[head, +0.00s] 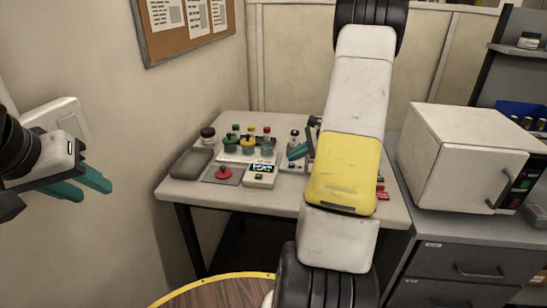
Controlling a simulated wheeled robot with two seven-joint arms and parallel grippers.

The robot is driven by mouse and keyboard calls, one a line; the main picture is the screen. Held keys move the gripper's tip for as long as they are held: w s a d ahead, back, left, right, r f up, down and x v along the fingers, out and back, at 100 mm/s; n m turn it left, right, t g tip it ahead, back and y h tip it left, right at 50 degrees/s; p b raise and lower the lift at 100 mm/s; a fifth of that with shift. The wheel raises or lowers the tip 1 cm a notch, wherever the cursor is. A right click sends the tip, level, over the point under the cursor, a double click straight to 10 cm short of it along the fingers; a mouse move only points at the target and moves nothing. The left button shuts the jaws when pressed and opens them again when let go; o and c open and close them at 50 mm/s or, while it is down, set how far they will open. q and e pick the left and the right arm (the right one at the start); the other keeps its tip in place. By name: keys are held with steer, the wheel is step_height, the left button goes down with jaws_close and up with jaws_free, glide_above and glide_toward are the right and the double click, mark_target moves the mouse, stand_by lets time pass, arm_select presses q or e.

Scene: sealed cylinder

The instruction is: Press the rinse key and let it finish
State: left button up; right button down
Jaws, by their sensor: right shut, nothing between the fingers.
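A small white box with a lit display (262,169) stands at the front of the white table. A second pale unit (290,167) sits just right of it, partly behind my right gripper. I cannot make out a rinse key by label. My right gripper (297,152) has teal fingers, shut and empty, low over or at this second unit; I cannot tell whether the tips touch it. My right arm's white and yellow links cover the table's right part. My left gripper (88,188) is open and empty at the far left, away from the table.
Several bottles with coloured caps (248,143) stand on the table. A red knob on a grey plate (223,173) and a grey tray (190,163) lie to the left. A white oven-like box (460,150) stands on drawers at right. A round wooden top (220,293) is in front.

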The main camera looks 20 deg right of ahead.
mark_target(294, 165)
steer(key=shift+f, duration=0.15)
steer(key=shift+f, duration=0.25)
steer(key=shift+f, duration=0.4)
stand_by(0.7)
steer(key=shift+r, duration=0.85)
steer(key=shift+r, duration=0.1)
steer(key=shift+r, duration=2.4)
